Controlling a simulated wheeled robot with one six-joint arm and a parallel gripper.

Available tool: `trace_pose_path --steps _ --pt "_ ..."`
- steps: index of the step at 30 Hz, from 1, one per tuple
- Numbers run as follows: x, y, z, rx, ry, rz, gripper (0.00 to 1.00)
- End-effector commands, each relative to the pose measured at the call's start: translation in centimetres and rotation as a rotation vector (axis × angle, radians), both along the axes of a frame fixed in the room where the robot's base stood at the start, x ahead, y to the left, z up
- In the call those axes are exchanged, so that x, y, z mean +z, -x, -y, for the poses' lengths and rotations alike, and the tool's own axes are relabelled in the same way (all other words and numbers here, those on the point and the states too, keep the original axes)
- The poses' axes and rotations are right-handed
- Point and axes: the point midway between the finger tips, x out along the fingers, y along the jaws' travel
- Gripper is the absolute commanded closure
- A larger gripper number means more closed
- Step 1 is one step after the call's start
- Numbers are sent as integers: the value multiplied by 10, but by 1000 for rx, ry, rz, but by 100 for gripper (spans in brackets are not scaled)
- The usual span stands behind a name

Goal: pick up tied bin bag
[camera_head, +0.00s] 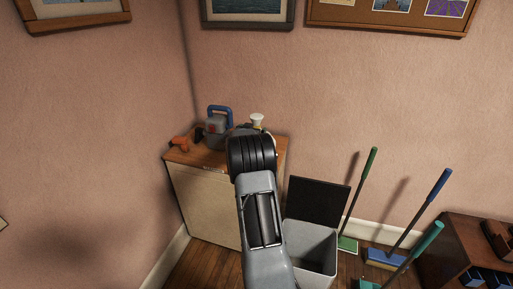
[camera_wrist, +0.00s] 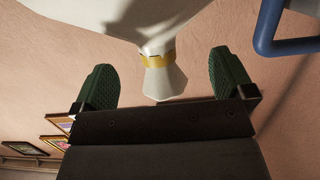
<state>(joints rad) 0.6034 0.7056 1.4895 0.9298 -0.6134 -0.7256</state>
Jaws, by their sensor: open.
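The tied bin bag (camera_head: 257,119) is white with a yellow tie. In the head view only its flared top and tie show above the cabinet, with the rest hidden behind my arm. In the wrist view the bag (camera_wrist: 168,82) appears upside down, its body at the top edge and its tied neck pointing down. My gripper (camera_wrist: 163,64) is open, with one green pad on each side of the neck and a visible gap on both sides. In the head view my gripper is hidden behind my wrist.
The wooden-topped cabinet (camera_head: 207,197) also bears an orange tool (camera_head: 181,143) and a grey device with a blue handle (camera_head: 216,127); a blue handle (camera_wrist: 268,30) shows close by in the wrist view. An open grey bin (camera_head: 310,243) and several brooms stand to the right.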

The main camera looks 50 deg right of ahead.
Motion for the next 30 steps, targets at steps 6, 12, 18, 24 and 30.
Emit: trace_pose_path --steps 6,12,18,24,30 --pt "-6 -8 23 -1 -1 -1 0" --pt "-10 -17 41 1 0 -1 0" --pt "-12 -20 47 1 0 0 0" --pt "-12 -20 46 1 0 0 2" --pt "-11 -20 46 1 0 0 21"
